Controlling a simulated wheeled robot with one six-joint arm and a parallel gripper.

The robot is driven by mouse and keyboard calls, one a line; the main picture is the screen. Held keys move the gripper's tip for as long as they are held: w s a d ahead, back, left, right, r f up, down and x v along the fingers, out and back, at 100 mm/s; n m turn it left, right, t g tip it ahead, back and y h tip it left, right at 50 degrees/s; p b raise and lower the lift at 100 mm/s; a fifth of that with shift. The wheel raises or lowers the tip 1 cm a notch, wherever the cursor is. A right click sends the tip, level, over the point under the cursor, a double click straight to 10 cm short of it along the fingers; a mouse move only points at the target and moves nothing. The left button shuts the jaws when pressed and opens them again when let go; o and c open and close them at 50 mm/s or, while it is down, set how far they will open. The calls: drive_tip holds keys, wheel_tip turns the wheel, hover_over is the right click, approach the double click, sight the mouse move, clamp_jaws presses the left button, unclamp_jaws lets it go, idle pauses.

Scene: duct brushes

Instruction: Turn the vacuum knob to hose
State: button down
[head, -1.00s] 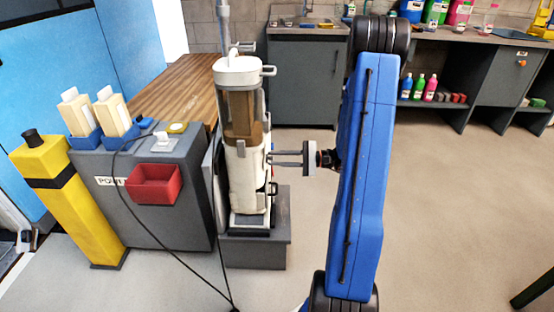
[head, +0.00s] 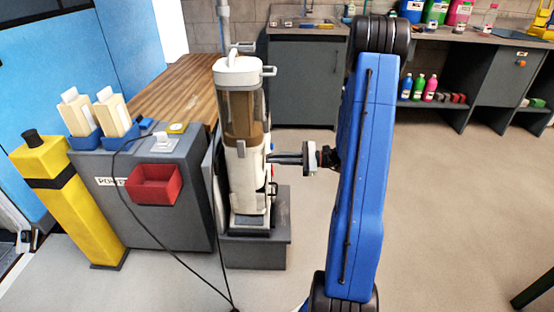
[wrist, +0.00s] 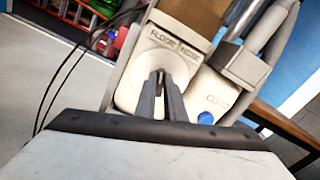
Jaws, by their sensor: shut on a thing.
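The vacuum (head: 243,150) is a cream upright machine with a brown see-through bin, standing on a grey plinth. In the wrist view its front panel (wrist: 200,85) looks tilted and bears the words FLOOR and HOSE above a round cream knob (wrist: 143,76). My gripper (head: 271,159) reaches the vacuum's right side in the head view. In the wrist view my gripper (wrist: 160,78) has its two dark fingers close together, shut on the knob. The fingers cover the knob's middle, so which word it points to cannot be told.
A blue button (wrist: 206,118) sits on the panel right of the fingers. A grey cabinet with a red bin (head: 153,184) and a yellow post (head: 72,200) stand left of the vacuum. A black cord hangs in front. The floor to the right is clear.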

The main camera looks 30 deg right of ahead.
drive_tip(key=m, duration=1.2)
drive_tip(key=shift+w+d+m, duration=0.15)
drive_tip(key=shift+w+m, duration=0.1)
drive_tip(key=shift+m, duration=0.15)
idle(0.3)
drive_tip(key=c, duration=1.8)
unclamp_jaws()
drive_tip(key=shift+c, duration=0.2)
drive_tip(key=v, duration=1.7)
drive_tip(key=shift+s, duration=0.2)
drive_tip(key=shift+d, duration=0.1)
